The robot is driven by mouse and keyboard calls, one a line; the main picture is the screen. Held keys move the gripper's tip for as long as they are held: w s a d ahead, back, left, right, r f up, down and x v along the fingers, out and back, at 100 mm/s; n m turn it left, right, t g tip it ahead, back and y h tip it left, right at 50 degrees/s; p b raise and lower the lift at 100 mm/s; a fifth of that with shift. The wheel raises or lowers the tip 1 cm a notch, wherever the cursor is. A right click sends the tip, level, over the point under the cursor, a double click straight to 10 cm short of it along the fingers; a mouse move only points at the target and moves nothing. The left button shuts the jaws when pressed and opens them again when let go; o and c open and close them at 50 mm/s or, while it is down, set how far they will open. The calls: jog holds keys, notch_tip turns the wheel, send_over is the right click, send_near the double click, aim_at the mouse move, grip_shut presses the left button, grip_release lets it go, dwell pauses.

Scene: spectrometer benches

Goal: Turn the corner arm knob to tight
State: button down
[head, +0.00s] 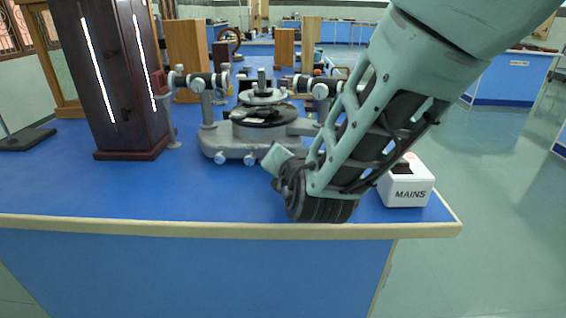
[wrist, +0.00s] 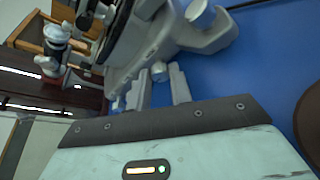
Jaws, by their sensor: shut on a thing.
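The grey spectrometer (head: 258,128) stands on the blue bench, with its round black table in the middle. Two small pale blue knobs show low on the front of its base, a left one (head: 219,158) and a right one (head: 249,159). My gripper (wrist: 160,80) reaches the base from the front right. In the wrist view its two grey fingers are shut around a small knob (wrist: 158,73) at the base's edge. Another pale blue knob (wrist: 118,104) shows left of the fingers.
A dark lamp housing (head: 118,80) with bright slits stands left of the spectrometer. A white MAINS box (head: 407,184) sits right of my wrist near the bench's front corner. The front left of the blue bench top (head: 60,190) is clear.

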jog(key=shift+f, duration=0.1)
jog(key=c, duration=1.3)
grip_release()
jog(key=shift+o, duration=0.2)
jog(key=shift+s, duration=0.1)
jog(key=p+v, duration=0.1)
jog(key=v, duration=1.4)
jog(key=shift+b+v, duration=1.15)
jog(key=shift+b, duration=0.65)
jog(key=shift+d, duration=0.1)
